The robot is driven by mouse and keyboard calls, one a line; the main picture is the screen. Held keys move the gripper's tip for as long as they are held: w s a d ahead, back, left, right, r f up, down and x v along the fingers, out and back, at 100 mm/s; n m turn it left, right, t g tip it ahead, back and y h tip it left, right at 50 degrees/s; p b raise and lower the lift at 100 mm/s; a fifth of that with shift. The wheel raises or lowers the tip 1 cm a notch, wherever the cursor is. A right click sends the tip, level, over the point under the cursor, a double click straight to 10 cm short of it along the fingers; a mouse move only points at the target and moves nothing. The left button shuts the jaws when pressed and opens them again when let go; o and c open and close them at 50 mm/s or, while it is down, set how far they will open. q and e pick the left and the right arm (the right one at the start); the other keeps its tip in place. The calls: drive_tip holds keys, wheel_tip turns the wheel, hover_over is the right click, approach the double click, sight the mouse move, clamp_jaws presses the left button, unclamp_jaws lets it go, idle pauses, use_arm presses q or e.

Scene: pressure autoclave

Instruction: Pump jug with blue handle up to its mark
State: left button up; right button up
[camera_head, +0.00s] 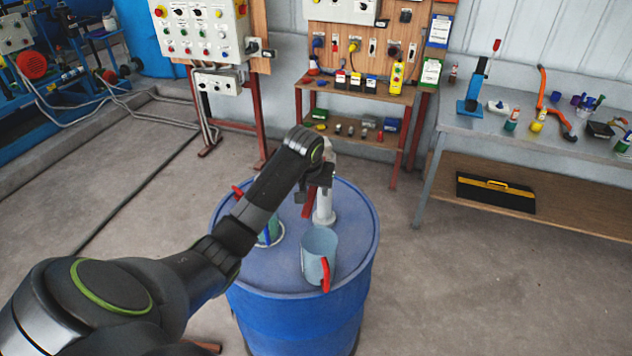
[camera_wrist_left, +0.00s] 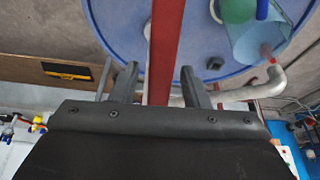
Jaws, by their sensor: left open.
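The jug with the blue handle (camera_head: 276,233) stands on the blue drum (camera_head: 345,225), mostly hidden behind my left arm. In the left wrist view this pale, clear jug (camera_wrist_left: 265,42) shows green inside near its blue handle; I cannot make out its mark or level. The pump (camera_head: 323,212) stands upright on the drum. Its grey spout (camera_wrist_left: 250,91) curves toward the jug, with a red piece near the rim. My left gripper (camera_head: 319,178) is at the pump top, open. In the wrist view the red pump lever (camera_wrist_left: 166,45) passes between its fingers; contact is unclear. My right gripper is out of view.
A second jug (camera_head: 318,243) with a red handle stands at the drum's front. A workbench (camera_head: 465,125) with tools and a toolbox (camera_head: 496,193) on its lower shelf is at right. Control panels (camera_head: 205,30) stand behind. The floor around the drum is mostly clear.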

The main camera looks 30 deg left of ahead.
use_arm(q)
drive_tip(key=shift+s+d+r, duration=0.1)
drive_tip(key=shift+s, duration=0.15)
drive_tip(key=shift+c, duration=0.3)
clamp_jaws()
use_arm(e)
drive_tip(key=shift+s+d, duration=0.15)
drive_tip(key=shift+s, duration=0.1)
